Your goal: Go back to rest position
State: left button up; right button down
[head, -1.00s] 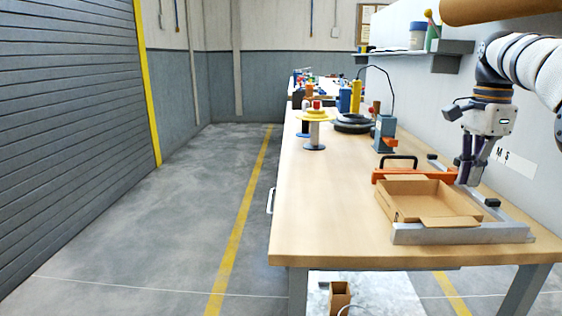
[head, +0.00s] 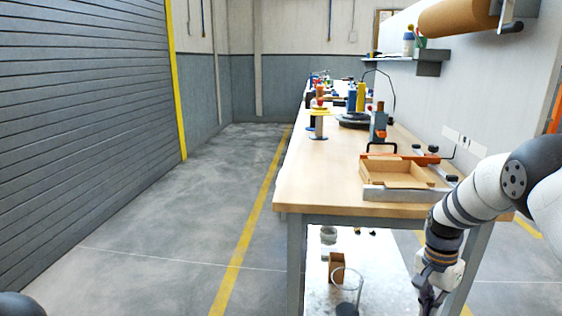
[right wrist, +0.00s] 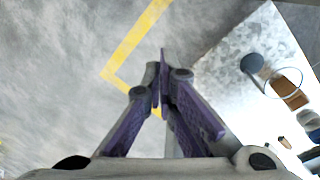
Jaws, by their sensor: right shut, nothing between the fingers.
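My right gripper (head: 430,300) hangs low at the right of the head view, in front of the workbench's near end and clear of the bench top. In the right wrist view its purple fingers (right wrist: 160,95) are together with nothing between them, above the floor. My left gripper is not in view; only a dark rounded shape shows at the lower left corner of the head view.
The bench's lower shelf (head: 385,270) holds a clear container (head: 346,290) and a small brown box (head: 337,266). Spools (head: 319,125) and tools stand along the bench. A wall shelf (head: 400,57) and a brown paper roll (head: 455,18) are above. Open floor (head: 180,220) lies left.

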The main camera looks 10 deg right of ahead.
jog(key=s+a+f+n, duration=0.2)
jog(key=s+a+f, duration=0.25)
jog(key=s, duration=0.25)
jog(key=s+a+f+n+g+p, duration=0.1)
jog(key=s+a+f+n, duration=0.15)
jog(key=s+f, duration=0.3)
jog(key=s+a+f+n, duration=0.2)
jog(key=s+a+f, duration=0.2)
jog(key=s, duration=0.3)
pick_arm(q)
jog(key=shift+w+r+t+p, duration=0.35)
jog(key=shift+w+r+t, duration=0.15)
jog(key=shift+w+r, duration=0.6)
pick_arm(e)
jog(key=s+a+r+n, duration=0.2)
jog(key=s+a+n, duration=0.1)
jog(key=s, duration=0.8)
jog(key=s+a+r+n, duration=0.2)
jog(key=s+a+n, duration=0.1)
jog(key=s, duration=0.7)
jog(key=shift+s+a+g, duration=0.25)
jog(key=shift+s+g, duration=0.05)
jog(key=shift+s, duration=0.05)
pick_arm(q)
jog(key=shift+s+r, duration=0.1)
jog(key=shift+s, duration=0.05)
